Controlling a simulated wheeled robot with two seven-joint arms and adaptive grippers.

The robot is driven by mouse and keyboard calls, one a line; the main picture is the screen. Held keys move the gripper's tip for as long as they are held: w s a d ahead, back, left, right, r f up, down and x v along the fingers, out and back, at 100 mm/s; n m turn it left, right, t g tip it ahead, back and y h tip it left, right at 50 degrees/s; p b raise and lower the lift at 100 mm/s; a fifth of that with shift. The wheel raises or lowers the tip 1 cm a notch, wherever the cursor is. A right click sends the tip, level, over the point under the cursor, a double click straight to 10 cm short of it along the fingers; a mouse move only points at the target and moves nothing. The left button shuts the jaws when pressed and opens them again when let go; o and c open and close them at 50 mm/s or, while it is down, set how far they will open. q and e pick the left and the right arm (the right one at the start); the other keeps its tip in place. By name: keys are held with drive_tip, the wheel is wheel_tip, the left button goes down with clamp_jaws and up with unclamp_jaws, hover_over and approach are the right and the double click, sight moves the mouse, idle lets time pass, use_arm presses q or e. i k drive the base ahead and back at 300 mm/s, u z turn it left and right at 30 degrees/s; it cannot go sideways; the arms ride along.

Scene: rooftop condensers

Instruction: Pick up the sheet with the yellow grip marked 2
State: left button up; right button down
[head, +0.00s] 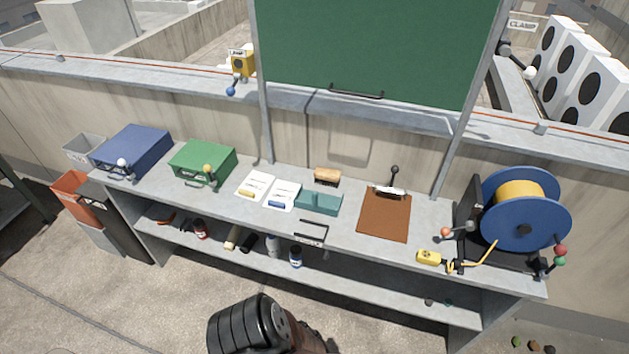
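Two white sheets lie side by side on the grey bench top. The left sheet (257,182) has a yellow grip (246,194) at its near edge. The right sheet (285,190) has a blue grip (277,205) at its near edge. The markings on the sheets and grips are too small to read. Neither of my grippers shows in the head view, and nothing is seen touching either sheet.
A green box (203,160) stands left of the sheets, a blue box (131,149) farther left. A teal block (319,203) and brown block (327,175) sit close on the right. Beyond are a brown board (385,218) and a blue reel (545,205).

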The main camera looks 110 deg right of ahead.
sight(254, 185)
drive_tip(key=z, duration=2.95)
drive_tip(key=k, duration=0.45)
drive_tip(key=u, duration=1.25)
drive_tip(key=i, duration=1.6)
drive_tip(key=z, duration=0.85)
